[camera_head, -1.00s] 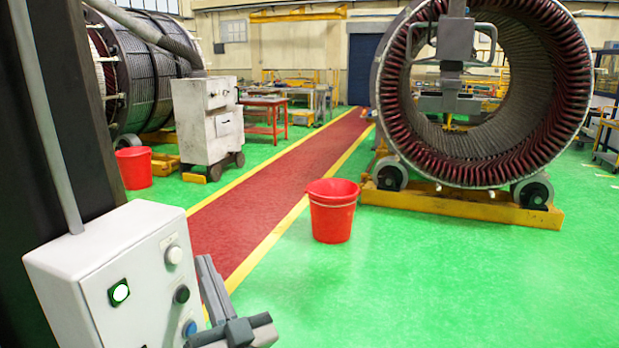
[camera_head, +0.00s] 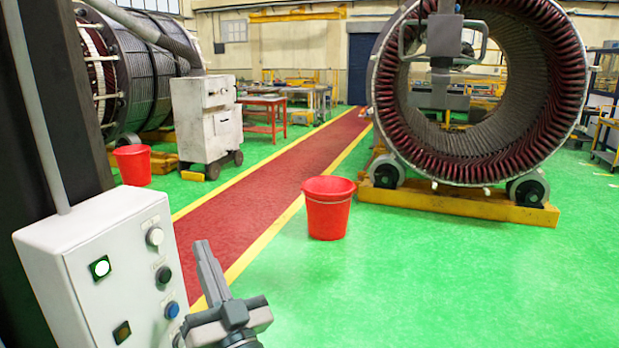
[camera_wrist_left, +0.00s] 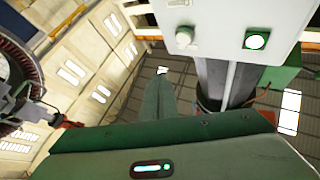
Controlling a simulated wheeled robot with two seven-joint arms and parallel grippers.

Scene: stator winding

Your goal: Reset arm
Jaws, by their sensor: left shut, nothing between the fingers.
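My left gripper (camera_head: 206,262) stands at the bottom of the head view, just right of the control box (camera_head: 95,265), apart from it and pointing up in the picture. Its fingers are together and hold nothing. The box is white with several buttons on its right face, including a lit one in a green frame (camera_head: 101,268), a white one (camera_head: 155,236), a black one (camera_head: 163,274) and a blue one (camera_head: 172,310). In the left wrist view the closed fingers (camera_wrist_left: 161,90) reach up below the box (camera_wrist_left: 230,20). My right gripper is out of view.
A dark column (camera_head: 50,120) rises behind the box. A red bucket (camera_head: 328,212) stands on the green floor ahead. A large stator ring (camera_head: 560,120) rests on a yellow stand at right. A white cabinet (camera_head: 205,120) stands at left. The floor at front right is clear.

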